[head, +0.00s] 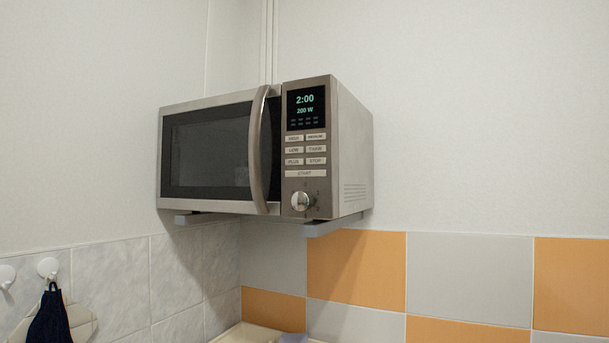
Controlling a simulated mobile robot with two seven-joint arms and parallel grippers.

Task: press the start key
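A silver microwave (355,150) is mounted in the corner on a grey wall bracket (340,222). Its dark glass door (210,150) is shut, with a curved vertical handle (257,150) at the door's right edge. The display (306,106) is lit and reads 2:00 and what looks like 260 W. The wide start key (305,173) is the lowest key on the panel, below several smaller keys and above the round knob (300,201). Neither of my grippers is in view.
Below the microwave is a wall of orange (357,270) and grey tiles. A pale surface (246,333) shows at the bottom edge. White hooks (48,267) with a dark cloth (50,318) are at lower left. The space right of the microwave is clear.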

